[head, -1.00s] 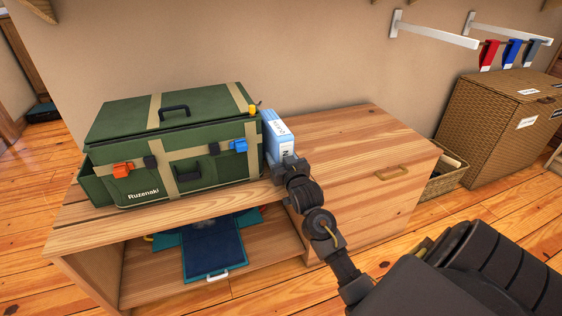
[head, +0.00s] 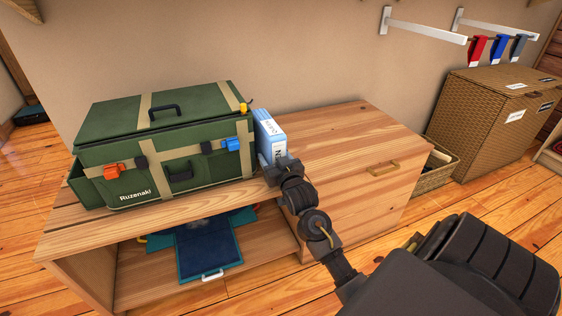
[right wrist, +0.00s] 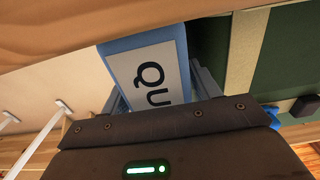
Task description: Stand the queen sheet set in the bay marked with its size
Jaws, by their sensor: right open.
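The sheet set is a light blue box-like pack (head: 270,136) with a white label, standing on the wooden cabinet top against the right side of the green chest. My right gripper (head: 274,167) is at the near end of the pack. Its jaws (right wrist: 160,85) are open, with one finger on each side of the pack. No bay with a size mark can be made out. My left gripper is out of view.
The green chest (head: 165,140) with orange and blue clips stands close left of the pack. The cabinet top (head: 335,138) is clear to the right. Dark blue cloth items (head: 207,250) lie in the open shelf below. A labelled wicker trunk (head: 480,130) and a basket (head: 433,175) stand right.

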